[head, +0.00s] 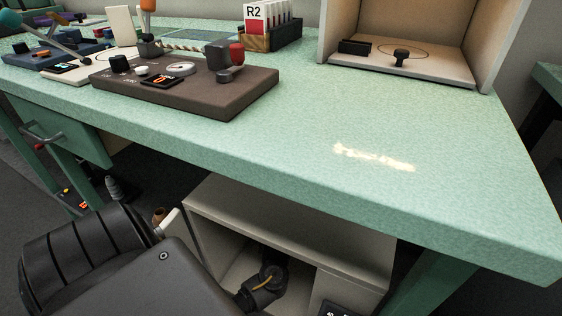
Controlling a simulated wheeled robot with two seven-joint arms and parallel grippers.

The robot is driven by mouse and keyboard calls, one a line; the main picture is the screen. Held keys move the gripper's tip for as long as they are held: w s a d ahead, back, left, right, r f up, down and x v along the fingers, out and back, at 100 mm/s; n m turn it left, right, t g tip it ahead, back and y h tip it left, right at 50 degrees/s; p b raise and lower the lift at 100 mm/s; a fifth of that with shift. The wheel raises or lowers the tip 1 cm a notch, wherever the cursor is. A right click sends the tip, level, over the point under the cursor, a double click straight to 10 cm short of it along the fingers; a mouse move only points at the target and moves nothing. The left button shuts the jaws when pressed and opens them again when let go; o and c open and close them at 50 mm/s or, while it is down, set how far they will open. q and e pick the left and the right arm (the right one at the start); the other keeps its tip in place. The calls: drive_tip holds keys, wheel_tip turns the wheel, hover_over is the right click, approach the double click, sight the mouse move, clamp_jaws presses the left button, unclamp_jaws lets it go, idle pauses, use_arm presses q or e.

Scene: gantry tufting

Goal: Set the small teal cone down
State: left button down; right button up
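I cannot make out a clearly teal cone in the head view. A small grey, ribbed, cone-shaped piece (114,188) shows just above the large dark arm part at lower left. I cannot tell whether it is the cone of the task or what holds it up. Neither gripper's fingertips can be seen. The dark arm part hides much of the floor area at lower left.
The green tabletop (430,165) is clear at front and right, with a bright patch of light. A brown control box (215,100), an R2 card holder (272,30) and an open beige booth (420,65) stand on it. Below is a beige cabinet (330,235) holding a dark device (265,285).

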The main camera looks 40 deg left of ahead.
idle(0.3)
use_arm(q)
drive_tip(key=shift+f, duration=0.1)
drive_tip(key=c, duration=0.9)
unclamp_jaws()
